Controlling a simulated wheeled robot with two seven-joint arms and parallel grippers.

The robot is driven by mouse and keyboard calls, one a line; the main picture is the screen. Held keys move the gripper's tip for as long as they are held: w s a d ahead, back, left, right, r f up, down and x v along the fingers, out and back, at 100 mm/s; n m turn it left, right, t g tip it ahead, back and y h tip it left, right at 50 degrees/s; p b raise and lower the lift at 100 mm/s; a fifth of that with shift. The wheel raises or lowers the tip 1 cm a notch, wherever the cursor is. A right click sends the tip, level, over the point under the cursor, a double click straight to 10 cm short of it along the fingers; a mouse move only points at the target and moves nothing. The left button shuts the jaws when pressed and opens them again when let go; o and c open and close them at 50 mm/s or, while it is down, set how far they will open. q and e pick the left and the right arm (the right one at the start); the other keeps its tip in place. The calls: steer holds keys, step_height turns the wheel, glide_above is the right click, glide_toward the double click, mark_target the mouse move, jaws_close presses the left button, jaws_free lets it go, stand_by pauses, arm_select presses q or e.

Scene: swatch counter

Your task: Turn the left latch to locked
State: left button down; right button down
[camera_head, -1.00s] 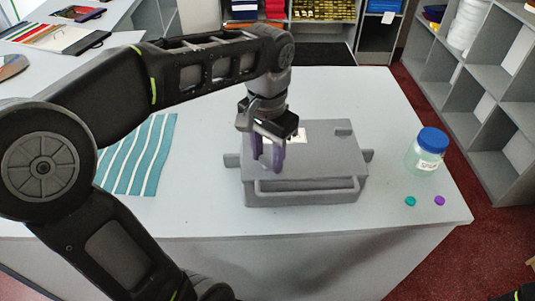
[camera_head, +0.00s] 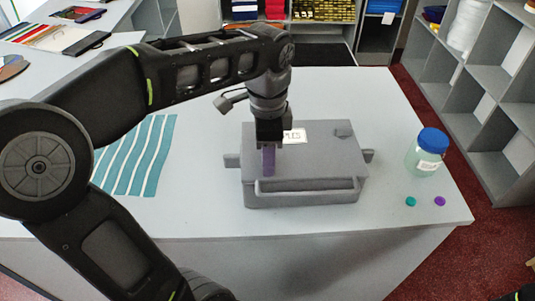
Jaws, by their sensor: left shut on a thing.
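A grey case (camera_head: 325,165) with a front handle (camera_head: 308,190) sits on the white counter, its lid shut. My left gripper (camera_head: 268,160) points down over the left part of the lid. It is shut on the left latch, which the gripper hides almost wholly, so I cannot tell the latch's angle. Its purple fingers show one in front of the other. The right latch (camera_head: 343,131) is a small grey piece at the lid's back right. My right gripper is not in view; only a dark bit of my own body shows at the bottom right corner.
A jar with a blue lid (camera_head: 427,152) stands right of the case, with a teal button (camera_head: 410,202) and a purple button (camera_head: 440,201) before it. Striped teal cloth (camera_head: 137,155) lies left. Shelves (camera_head: 480,105) stand at the right. The counter (camera_head: 400,110) is clear behind the jar.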

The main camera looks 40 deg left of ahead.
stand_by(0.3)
arm_select(q)
steer(key=c, duration=0.8)
jaws_free()
steer(key=shift+c, duration=0.2)
steer(key=shift+r, duration=0.15)
steer(key=shift+r, duration=0.3)
step_height(320, 180, up, 4)
steer(key=shift+r+p, duration=0.25)
steer(key=shift+p, duration=1)
steer(key=shift+a+r+p, duration=0.1)
steer(key=shift+r+p, duration=0.45)
steer(key=shift+r, duration=0.15)
steer(key=shift+r+p, duration=0.35)
steer(key=shift+r, duration=0.15)
